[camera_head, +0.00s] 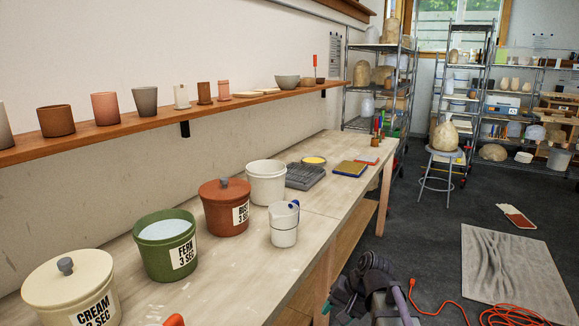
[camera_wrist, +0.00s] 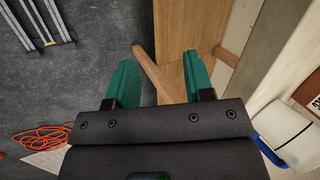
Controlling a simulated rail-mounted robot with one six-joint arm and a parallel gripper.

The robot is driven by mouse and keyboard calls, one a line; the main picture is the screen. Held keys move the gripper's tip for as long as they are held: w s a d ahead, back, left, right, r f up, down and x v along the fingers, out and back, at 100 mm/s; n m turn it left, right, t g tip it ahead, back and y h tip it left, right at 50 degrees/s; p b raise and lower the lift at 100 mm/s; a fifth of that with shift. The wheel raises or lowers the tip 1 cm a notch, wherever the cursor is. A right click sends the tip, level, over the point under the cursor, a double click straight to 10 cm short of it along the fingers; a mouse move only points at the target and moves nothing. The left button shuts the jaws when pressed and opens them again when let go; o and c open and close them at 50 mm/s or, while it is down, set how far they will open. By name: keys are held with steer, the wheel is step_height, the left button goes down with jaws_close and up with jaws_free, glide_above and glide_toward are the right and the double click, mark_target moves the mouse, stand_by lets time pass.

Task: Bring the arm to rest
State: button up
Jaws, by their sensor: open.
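My gripper (camera_wrist: 160,75) shows in the wrist view with its two green fingers apart. Nothing is held between them; the wooden leg and lower part of the workbench show behind the gap. In the head view, dark parts of my arm (camera_head: 375,290) show at the bottom, beside the front edge of the workbench (camera_head: 310,228). The fingertips cannot be made out there.
On the bench stand a cream bucket (camera_head: 70,290), an open green bucket (camera_head: 166,245), a lidded red-brown bucket (camera_head: 224,207) and a white jug (camera_head: 284,224) with blue parts. The jug also shows close at right in the wrist view (camera_wrist: 290,135). An orange cord (camera_head: 515,315) lies on the floor.

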steer(key=s+d+f+n+h+b, duration=0.2)
steer(key=s+d+f+h+b, duration=0.1)
steer(key=s+f, duration=0.3)
steer(key=s+d+f+n+h+b, duration=0.1)
steer(key=s+d+f+h+b, duration=0.15)
steer(key=s, duration=0.55)
step_height(320, 180, up, 16)
steer(key=w+p, duration=0.1)
steer(key=p, duration=1.5)
steer(key=shift+w+a+g, duration=0.15)
steer(key=shift+a+g, duration=0.2)
steer(key=shift+g, duration=0.05)
